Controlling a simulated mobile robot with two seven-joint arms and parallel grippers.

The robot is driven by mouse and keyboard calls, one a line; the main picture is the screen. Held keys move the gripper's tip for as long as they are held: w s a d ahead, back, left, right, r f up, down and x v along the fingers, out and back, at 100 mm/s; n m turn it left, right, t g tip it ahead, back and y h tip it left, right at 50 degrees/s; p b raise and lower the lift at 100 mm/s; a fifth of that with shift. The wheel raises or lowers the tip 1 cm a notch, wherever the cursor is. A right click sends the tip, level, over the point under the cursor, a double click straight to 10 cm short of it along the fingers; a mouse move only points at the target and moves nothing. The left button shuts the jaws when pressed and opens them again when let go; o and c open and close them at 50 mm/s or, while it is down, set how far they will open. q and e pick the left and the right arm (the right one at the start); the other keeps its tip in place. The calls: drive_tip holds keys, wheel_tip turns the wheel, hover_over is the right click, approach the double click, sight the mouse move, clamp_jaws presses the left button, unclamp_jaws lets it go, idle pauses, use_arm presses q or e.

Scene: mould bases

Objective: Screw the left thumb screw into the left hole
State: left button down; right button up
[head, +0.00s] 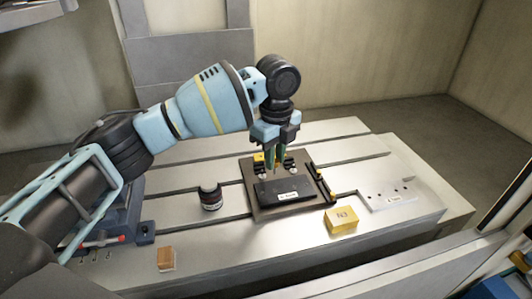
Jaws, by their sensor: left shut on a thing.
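My left gripper (277,170) points straight down over the back edge of the dark mould base (254,204), with its fingers close together. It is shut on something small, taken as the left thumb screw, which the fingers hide. The left hole is also hidden, so I cannot tell whether the screw touches it. Small metal and dark fittings flank the fingertips at the back of the base. A black block with a white label (288,196) lies on the base in front of the gripper. My right gripper is not in view.
A dark jar with a label (210,197) stands left of the base. A yellow N3 block (341,219) is at the front right, and a small wooden block (166,259) at the front left. A pale plate with holes (387,194) lies right. The slotted metal table is otherwise largely clear.

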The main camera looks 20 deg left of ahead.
use_arm(q)
drive_tip(key=shift+d+f, duration=0.1)
drive_tip(key=shift+d, duration=0.05)
